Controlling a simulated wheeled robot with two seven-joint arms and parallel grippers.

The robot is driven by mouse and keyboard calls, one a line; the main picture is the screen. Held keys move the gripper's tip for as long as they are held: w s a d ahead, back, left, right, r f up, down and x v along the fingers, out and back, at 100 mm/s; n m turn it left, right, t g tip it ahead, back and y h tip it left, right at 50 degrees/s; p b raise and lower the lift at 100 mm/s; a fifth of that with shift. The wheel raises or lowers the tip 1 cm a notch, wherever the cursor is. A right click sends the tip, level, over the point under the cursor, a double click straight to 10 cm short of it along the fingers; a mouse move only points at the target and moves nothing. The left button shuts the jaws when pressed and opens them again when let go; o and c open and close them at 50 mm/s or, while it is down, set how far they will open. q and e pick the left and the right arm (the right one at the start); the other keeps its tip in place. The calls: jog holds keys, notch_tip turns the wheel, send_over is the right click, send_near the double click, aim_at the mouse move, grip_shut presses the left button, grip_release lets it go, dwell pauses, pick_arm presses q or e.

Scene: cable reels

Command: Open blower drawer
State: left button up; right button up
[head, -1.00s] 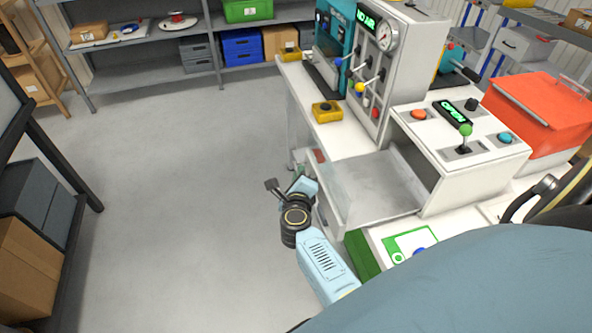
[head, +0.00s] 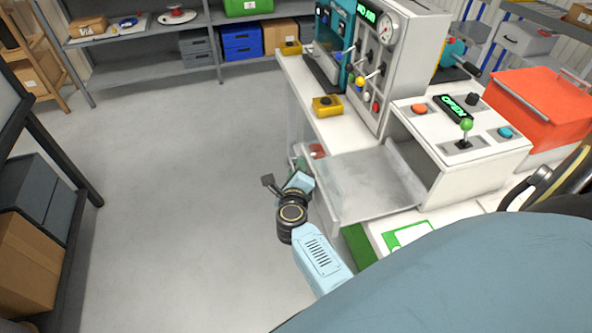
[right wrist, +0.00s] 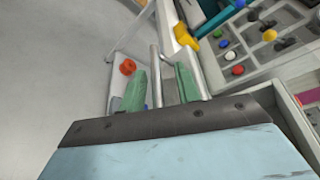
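The blower drawer (head: 372,185) is a pale, shallow tray. It stands well out from the white cabinet (head: 470,150), whose green display reads OPEN. My right gripper (head: 300,182) is at the drawer's front side, low and left of it in the head view. In the right wrist view its two green fingers (right wrist: 162,85) stand apart, with a thin silver handle bar (right wrist: 155,75) between them, nearer the left finger. A gap shows between the bar and the right finger. Contact with the bar is hard to judge. My left gripper is out of view.
A tall panel with a gauge (head: 387,28) and levers stands behind the drawer. An orange box (head: 540,105) is at the right. The floor (head: 180,200) left of my arm is clear.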

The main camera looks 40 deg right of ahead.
jog(key=v, duration=1.3)
jog(key=shift+p, duration=0.3)
jog(key=shift+s, duration=0.1)
